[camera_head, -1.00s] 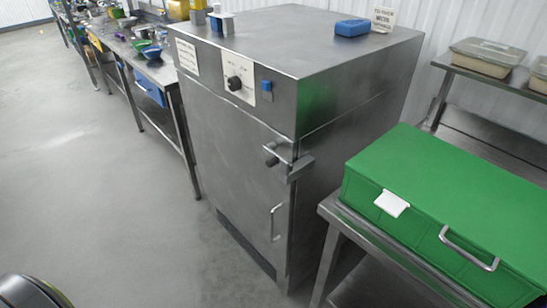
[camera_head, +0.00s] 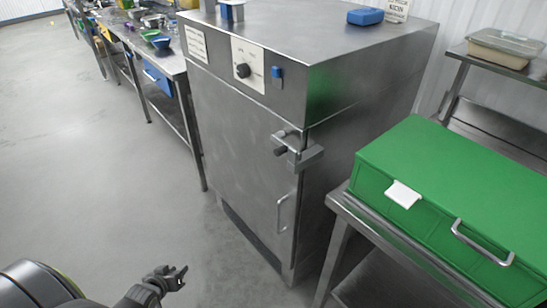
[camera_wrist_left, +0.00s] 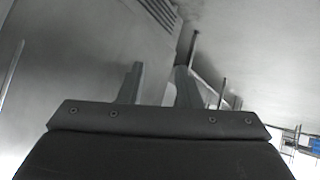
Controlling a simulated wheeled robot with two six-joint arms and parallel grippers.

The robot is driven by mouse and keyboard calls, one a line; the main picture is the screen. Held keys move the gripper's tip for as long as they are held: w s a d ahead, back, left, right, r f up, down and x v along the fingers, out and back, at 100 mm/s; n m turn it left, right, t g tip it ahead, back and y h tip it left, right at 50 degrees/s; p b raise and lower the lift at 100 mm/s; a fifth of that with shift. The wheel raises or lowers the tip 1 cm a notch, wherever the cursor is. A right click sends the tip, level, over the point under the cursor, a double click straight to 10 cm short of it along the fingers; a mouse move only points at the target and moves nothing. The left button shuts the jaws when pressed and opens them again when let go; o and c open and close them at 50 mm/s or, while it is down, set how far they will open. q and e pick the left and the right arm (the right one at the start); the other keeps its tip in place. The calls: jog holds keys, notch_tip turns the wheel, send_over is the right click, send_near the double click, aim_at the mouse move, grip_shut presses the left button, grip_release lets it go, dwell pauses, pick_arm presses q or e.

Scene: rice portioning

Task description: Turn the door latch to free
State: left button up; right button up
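The steel cabinet's door (camera_head: 235,150) is closed in the head view. The door latch (camera_head: 297,149) is at the upper right edge of the door, with a dark knob and a metal bar reaching over the cabinet's corner. A vertical handle (camera_head: 282,214) sits lower on the door. My left gripper (camera_head: 180,273) is low in front of the cabinet, well away from the latch, with its fingers apart and nothing between them. The left wrist view shows its two fingers (camera_wrist_left: 157,88) spread, with a grey panel to the left. My right gripper is not in view.
A green box (camera_head: 455,200) with a white tab and a metal handle stands on a steel table (camera_head: 340,205) close to the cabinet's right. A steel workbench (camera_head: 165,72) with bowls runs along the left. The floor (camera_head: 90,160) in front is clear.

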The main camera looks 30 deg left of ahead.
aim_at(276, 153)
pick_arm(q)
jog(key=w+d+r+n+t+h, duration=0.1)
jog(key=w+r+t, duration=0.15)
jog(key=r, duration=0.45)
jog(key=w+d+r+t+h+b, duration=0.1)
jog(key=w+r, duration=0.3)
jog(key=r, duration=0.4)
jog(key=w+d+r+n+t+h, duration=0.1)
jog(key=w+d+r+t+h, duration=0.1)
jog(key=w+r, duration=0.35)
jog(key=s+d+r+t+h+b, duration=0.1)
jog(key=d+r+h, duration=0.2)
jog(key=d+r, duration=0.45)
jog(key=s+d+r+t+h+b, duration=0.1)
jog(key=d+r+h, duration=0.25)
jog(key=r, duration=0.65)
jog(key=shift+m+g, duration=0.25)
jog(key=shift+m, duration=0.05)
jog(key=b+x, duration=0.1)
jog(key=x, duration=1.5)
jog(key=shift+w+d+f, duration=0.2)
jog(key=shift+w+d, duration=0.05)
jog(key=shift+d, duration=0.1)
jog(key=shift+c, duration=0.2)
grip_shut()
